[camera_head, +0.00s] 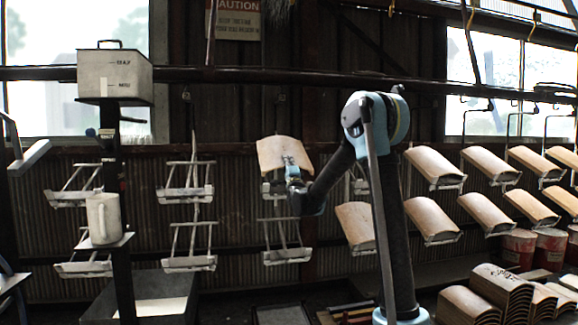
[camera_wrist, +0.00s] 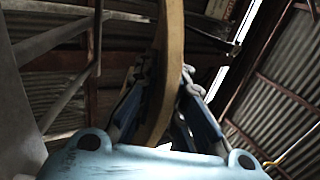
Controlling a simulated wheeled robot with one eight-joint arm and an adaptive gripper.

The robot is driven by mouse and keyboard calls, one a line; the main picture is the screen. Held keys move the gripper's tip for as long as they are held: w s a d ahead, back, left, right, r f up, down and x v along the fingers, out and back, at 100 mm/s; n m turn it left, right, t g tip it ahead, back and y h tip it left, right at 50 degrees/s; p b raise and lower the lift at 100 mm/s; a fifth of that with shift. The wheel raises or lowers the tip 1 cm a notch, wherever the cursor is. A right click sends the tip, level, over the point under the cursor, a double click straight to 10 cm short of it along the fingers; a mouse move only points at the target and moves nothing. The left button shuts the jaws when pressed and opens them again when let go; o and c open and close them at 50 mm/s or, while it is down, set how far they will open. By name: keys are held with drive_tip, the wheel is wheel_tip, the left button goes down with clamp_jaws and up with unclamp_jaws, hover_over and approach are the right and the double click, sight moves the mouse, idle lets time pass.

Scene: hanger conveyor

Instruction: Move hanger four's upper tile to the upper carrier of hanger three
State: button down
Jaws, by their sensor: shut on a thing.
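A tan curved tile (camera_head: 278,150) is in my gripper (camera_head: 290,166). In the wrist view, the tile (camera_wrist: 166,60) stands edge-on between the two blue fingers of my gripper (camera_wrist: 166,85), which are shut on it. In the head view the tile is tilted at hanger three, just above its upper carrier (camera_head: 272,190). The tile and my gripper partly hide that carrier, and I cannot tell whether they touch. Hanger four's upper carrier (camera_head: 360,185) shows no tile, and my arm partly covers it. A tile (camera_head: 355,226) lies on hanger four's lower carrier.
Hanger three's lower carrier (camera_head: 287,256) is empty. Empty carriers (camera_head: 185,193) hang to the left. Several tile-laden hangers (camera_head: 435,168) hang to the right of my arm. A post with a white box (camera_head: 115,75) and a jug (camera_head: 103,218) stands at left. Stacked tiles (camera_head: 470,305) sit lower right.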

drive_tip(key=shift+w+a+f, duration=0.1)
drive_tip(key=shift+w+f, duration=0.25)
drive_tip(key=shift+f, duration=0.35)
drive_tip(key=shift+w+a+f, duration=0.1)
drive_tip(key=shift+w+f, duration=0.2)
drive_tip(key=shift+f, duration=0.35)
drive_tip(key=shift+w+a+f, duration=0.1)
drive_tip(key=shift+w+f, duration=0.25)
drive_tip(key=shift+f, duration=0.35)
drive_tip(key=shift+w+f, duration=0.1)
drive_tip(key=shift+f, duration=0.8)
drive_tip(key=c, duration=1.6)
unclamp_jaws()
drive_tip(key=shift+f, duration=0.15)
drive_tip(key=v, duration=1.2)
